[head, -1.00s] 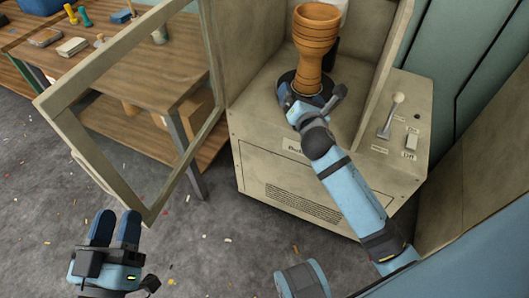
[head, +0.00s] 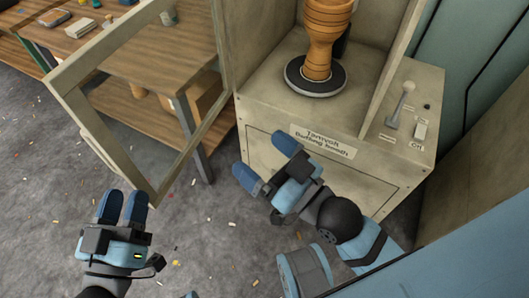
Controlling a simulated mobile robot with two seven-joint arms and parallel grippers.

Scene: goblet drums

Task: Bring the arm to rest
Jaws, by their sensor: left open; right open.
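My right gripper (head: 266,163) is in front of the buffing booth, below the level of its floor. Its two fingers are spread, with nothing between them. My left gripper (head: 122,208) is at the lower left over the floor, fingers pointing up the picture, open and empty. A tan goblet drum (head: 323,40) stands upright on a round dark turntable (head: 316,82) inside the booth. The drum's top is cut off by the picture edge. Neither gripper touches the drum.
The buffing booth (head: 260,105) has an open framed door (head: 118,172) swung out to the left. A lever (head: 400,103) and a switch (head: 420,129) sit at the booth's right. A wooden workbench (head: 128,60) stands behind the door. The grey floor (head: 200,250) between my grippers holds only small scraps.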

